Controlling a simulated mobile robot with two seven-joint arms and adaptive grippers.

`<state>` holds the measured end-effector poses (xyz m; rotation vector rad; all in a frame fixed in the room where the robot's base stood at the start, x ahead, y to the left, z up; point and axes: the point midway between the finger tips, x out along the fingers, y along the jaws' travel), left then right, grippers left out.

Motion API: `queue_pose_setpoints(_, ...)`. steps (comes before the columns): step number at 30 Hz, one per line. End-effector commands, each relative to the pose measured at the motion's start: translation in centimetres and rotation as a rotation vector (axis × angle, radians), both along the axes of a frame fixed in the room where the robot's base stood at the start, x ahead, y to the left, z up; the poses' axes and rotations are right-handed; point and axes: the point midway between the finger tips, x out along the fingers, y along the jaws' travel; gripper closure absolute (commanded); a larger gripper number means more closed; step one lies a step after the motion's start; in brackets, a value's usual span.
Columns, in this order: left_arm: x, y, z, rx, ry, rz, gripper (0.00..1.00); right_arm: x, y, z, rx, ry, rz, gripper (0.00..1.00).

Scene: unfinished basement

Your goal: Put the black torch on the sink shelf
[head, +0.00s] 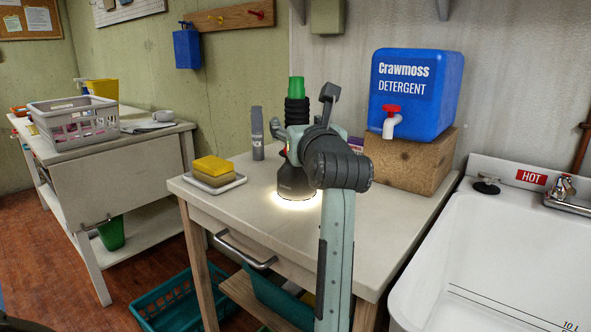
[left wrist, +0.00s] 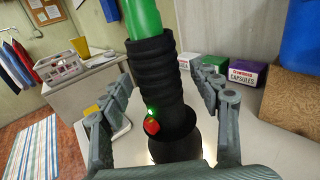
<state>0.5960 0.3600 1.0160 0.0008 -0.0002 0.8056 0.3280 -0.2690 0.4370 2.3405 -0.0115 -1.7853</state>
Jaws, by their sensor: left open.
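The black torch (head: 294,178) stands upright on the white worktable (head: 260,222), lens down, with a lit glow around its base. It has a ridged black grip and a green end on top. My left gripper (head: 303,120) is around the torch's upper part, partly hiding it. In the left wrist view the torch (left wrist: 154,85) stands between the two spread fingers of my left gripper (left wrist: 164,90), with gaps on both sides. The white sink (head: 490,255) is at the right, its back ledge partly in view; no separate sink shelf is clearly seen. My right gripper is not in view.
A yellow sponge (head: 212,166) on a dish and a grey bottle (head: 257,135) stand left of the torch. A blue detergent container (head: 415,92) sits on a wooden block (head: 412,160) behind. A black plug (head: 487,185) lies on the sink's ledge.

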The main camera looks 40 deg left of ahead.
Motion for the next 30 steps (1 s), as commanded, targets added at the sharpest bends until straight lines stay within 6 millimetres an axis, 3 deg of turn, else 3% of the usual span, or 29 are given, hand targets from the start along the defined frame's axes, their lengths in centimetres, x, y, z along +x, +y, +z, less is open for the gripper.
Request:
queue_pose_setpoints(9, 3.0, 3.3, -0.2, -0.001, 0.001, 0.000, 0.38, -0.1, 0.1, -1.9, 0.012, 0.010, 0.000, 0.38)
queue_pose_setpoints(18, 3.3, 3.7, -0.3, -0.001, 0.000, 0.000, 0.38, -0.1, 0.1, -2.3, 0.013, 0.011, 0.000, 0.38)
queue_pose_setpoints(30, 3.3, 3.6, -0.3, -0.001, 0.000, 0.000, 0.87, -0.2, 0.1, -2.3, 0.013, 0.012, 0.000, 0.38)
